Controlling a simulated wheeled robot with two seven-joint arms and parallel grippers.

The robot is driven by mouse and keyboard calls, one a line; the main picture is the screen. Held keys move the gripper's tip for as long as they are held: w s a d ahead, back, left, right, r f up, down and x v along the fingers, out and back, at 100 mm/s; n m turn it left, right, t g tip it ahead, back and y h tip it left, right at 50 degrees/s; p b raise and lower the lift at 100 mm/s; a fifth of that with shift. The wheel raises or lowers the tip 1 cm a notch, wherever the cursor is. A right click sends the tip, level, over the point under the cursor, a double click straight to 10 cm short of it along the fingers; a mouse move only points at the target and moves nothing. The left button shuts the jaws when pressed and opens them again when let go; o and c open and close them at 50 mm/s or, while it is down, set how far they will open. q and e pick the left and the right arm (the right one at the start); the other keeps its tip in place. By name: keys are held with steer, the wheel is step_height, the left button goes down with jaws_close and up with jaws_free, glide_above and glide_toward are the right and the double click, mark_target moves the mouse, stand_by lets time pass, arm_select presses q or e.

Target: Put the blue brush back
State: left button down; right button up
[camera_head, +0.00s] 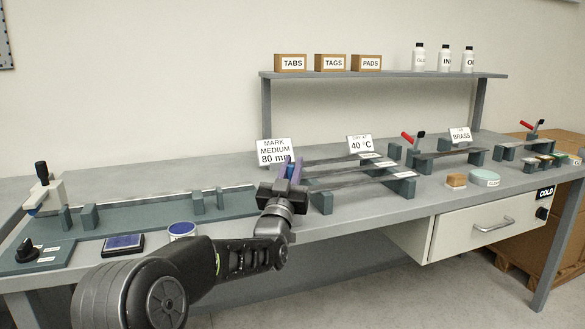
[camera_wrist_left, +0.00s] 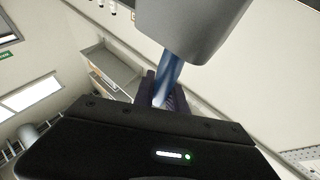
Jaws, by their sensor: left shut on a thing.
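My left gripper (camera_head: 280,186) is raised above the middle of the bench, in front of the white "MARK MEDIUM 80 mm" sign (camera_head: 274,150). It is shut on a slim blue thing, which I take to be the blue brush (camera_head: 290,168). In the left wrist view the blue shaft (camera_wrist_left: 168,77) shows between the jaw parts; much of it is hidden by the gripper. A round pot with blue contents (camera_head: 182,230) stands at the front left of the bench. A flat blue pad (camera_head: 123,243) lies left of it. My right gripper is not in view.
A long green fixture (camera_head: 150,215) lies on the left. Grey racks with dark strips (camera_head: 365,178) stand right of my gripper. Clamps with red handles (camera_head: 408,137) stand farther right. A shelf (camera_head: 390,74) with boxes and bottles is behind. The front middle bench edge is clear.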

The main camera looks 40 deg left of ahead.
arm_select(q)
steer(key=shift+f, duration=0.15)
steer(key=c, duration=1.4)
jaws_free()
steer(key=shift+o, duration=0.2)
steer(key=shift+r, duration=0.2)
steer(key=b+v, duration=0.1)
steer(key=v, duration=1.1)
